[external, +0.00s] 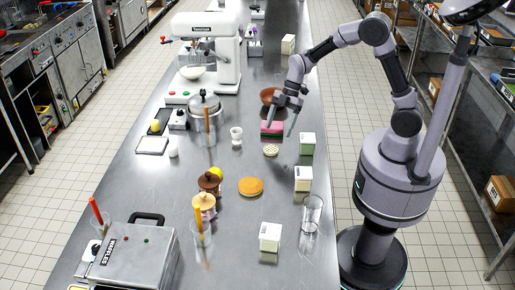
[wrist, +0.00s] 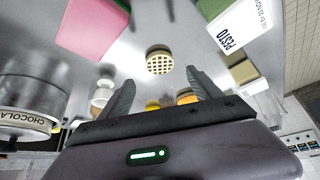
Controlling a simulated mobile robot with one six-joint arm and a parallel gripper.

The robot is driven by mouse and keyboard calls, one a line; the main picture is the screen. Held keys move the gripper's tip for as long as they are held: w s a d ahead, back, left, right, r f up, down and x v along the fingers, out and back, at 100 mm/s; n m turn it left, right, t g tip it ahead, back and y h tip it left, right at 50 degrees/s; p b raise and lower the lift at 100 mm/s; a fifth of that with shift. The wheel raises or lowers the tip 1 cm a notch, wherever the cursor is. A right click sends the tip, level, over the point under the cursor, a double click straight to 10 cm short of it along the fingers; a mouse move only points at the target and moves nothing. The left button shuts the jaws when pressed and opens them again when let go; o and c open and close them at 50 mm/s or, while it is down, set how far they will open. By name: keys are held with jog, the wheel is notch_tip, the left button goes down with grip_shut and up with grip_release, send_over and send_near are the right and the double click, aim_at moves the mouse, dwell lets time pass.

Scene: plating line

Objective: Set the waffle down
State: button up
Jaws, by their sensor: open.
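The waffle (external: 271,150) is a small round cream disc with a grid of dark squares. It lies flat on the bare steel counter, and in the wrist view the waffle (wrist: 159,61) shows whole, beyond the space between my fingers. My gripper (external: 283,123) is above the counter, just behind the waffle in the external view. In the wrist view my gripper (wrist: 160,85) has its two fingers spread wide, with nothing between them. The fingers are apart from the waffle.
A pink block (external: 272,126) stands behind the waffle. A green-and-white pesto carton (external: 307,146) is to its right, and a white cup (external: 236,135) to its left. An orange disc (external: 250,187) lies in front. Another carton (external: 303,179) and a clear glass (external: 312,213) line the right edge.

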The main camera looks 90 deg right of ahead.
jog(key=s+a+r+m+h, duration=0.1)
jog(key=s+a+r+m, duration=0.2)
jog(key=s+r, duration=0.25)
jog(key=s+a+r+m+h, duration=0.1)
jog(key=s+a+r+m, duration=0.2)
jog(key=s+r, duration=0.3)
jog(key=s+a+r+m+t+h, duration=0.1)
jog(key=s+a+r+m+t, duration=0.1)
jog(key=s+m, duration=0.7)
jog(key=s+a+r+p, duration=0.1)
jog(key=s, duration=0.2)
jog(key=shift+s+m, duration=0.25)
jog(key=shift+m, duration=0.05)
jog(key=shift+r, duration=0.1)
notch_tip(320, 180, down, 12)
jog(key=b, duration=1.2)
jog(key=shift+r, duration=0.2)
dwell(3.3)
